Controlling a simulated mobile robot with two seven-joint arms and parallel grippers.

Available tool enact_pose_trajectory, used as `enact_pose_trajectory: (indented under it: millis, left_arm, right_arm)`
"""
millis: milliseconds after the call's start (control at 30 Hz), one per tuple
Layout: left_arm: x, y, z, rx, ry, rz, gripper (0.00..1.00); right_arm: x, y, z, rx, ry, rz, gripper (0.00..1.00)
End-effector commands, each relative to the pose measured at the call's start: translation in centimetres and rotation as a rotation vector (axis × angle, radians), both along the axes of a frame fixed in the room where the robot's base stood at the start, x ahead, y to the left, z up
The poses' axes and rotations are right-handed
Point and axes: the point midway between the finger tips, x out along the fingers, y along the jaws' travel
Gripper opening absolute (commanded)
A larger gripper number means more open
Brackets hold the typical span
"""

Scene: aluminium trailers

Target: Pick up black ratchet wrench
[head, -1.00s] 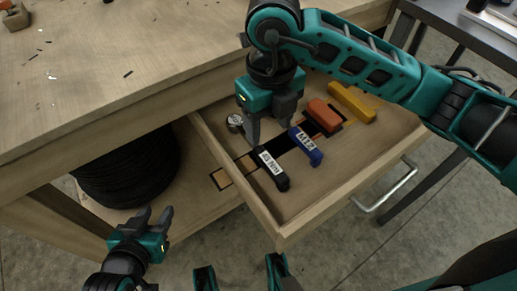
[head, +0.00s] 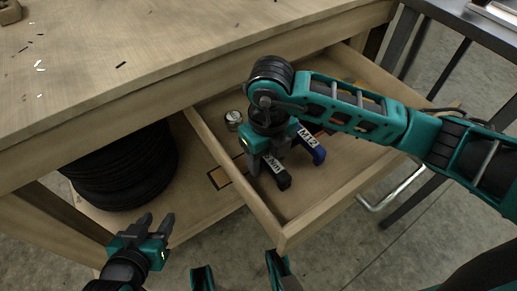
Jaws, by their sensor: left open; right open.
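The black ratchet wrench (head: 283,181) lies in the open wooden drawer (head: 322,205), with a white label on it. Its near end shows; the far part is hidden behind my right gripper. My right gripper (head: 267,166) is open and points down over the wrench, with its fingers close around the labelled part. I cannot tell whether they touch it. A blue wrench (head: 318,155) labelled M12 lies just to the right, close to the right gripper. My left gripper (head: 157,226) is open and empty, low at the left, outside the drawer.
A small round metal item (head: 233,119) sits in the drawer's left part. The workbench top (head: 150,60) overhangs the back of the drawer. Black tyres (head: 120,180) are stacked on the shelf below. The drawer's front right is bare. My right arm hides the drawer's back right.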

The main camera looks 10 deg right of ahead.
Motion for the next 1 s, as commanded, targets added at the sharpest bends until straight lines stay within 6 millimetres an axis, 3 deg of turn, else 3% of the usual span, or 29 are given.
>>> enact_pose_trajectory:
  millis: [133, 733, 1000]
  left_arm:
    - [0.28, -0.19, 0.66, -0.008, -0.013, 0.002, 0.43]
    - [0.35, -0.19, 0.40, -0.005, -0.011, 0.001, 0.43]
    - [0.33, -0.11, 0.35, -0.003, -0.011, -0.001, 0.43]
  right_arm:
    - [0.02, 0.03, 0.11, 0.000, -0.001, 0.000, 0.58]
    - [0.03, 0.02, 0.15, 0.001, -0.001, 0.000, 0.00]
    - [0.09, 0.05, 0.25, 0.002, -0.003, 0.000, 0.00]
